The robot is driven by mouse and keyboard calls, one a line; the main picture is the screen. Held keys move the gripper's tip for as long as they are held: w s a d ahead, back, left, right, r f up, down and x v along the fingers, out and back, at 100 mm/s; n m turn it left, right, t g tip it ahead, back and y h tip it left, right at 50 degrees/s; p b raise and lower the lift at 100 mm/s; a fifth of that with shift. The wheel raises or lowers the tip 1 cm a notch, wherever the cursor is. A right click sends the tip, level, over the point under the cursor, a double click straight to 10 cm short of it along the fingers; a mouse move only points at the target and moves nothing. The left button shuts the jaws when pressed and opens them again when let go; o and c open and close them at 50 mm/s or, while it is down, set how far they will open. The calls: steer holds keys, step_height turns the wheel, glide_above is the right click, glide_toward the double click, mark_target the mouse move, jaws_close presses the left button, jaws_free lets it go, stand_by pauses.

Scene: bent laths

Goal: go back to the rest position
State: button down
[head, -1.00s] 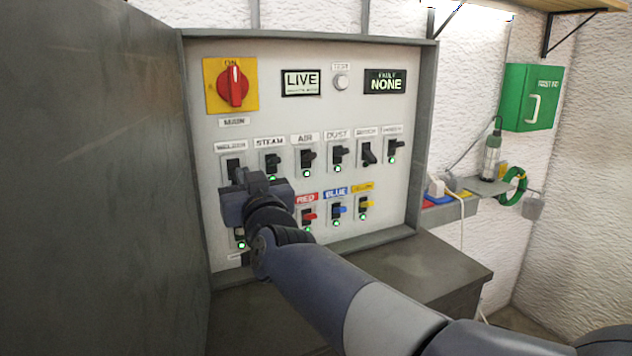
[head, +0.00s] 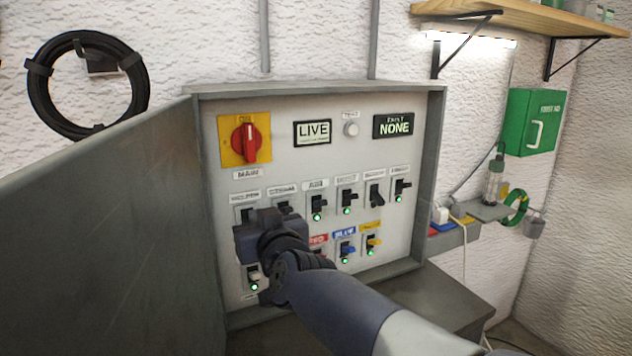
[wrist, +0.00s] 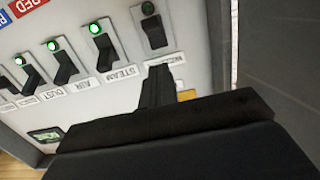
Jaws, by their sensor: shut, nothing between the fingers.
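My gripper (head: 262,222) is in front of the lower left of the switch panel (head: 290,170), and it hides part of the switch rows. It also shows in the wrist view (wrist: 158,80), where its fingers are together, shut and empty, near the WELDER label (wrist: 178,60). The welder switch (wrist: 152,28) has a dark green lamp; the steam switch (wrist: 106,48), air switch (wrist: 66,68) and dust switch (wrist: 32,78) have lit green lamps. I cannot tell whether the fingertips touch the panel.
The open grey cabinet door (head: 120,240) stands close on the left. The red main switch (head: 246,140) is at upper left; the displays read LIVE (head: 312,132) and NONE (head: 394,125). A grey bench top (head: 450,295) lies below right. A green first aid box (head: 533,122) hangs right.

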steer(key=r+p+v, duration=0.1)
steer(key=p+v, duration=0.1)
steer(key=v, duration=0.4)
steer(key=shift+g+p, duration=0.3)
steer(key=shift+g, duration=0.1)
steer(key=shift+s, duration=0.2)
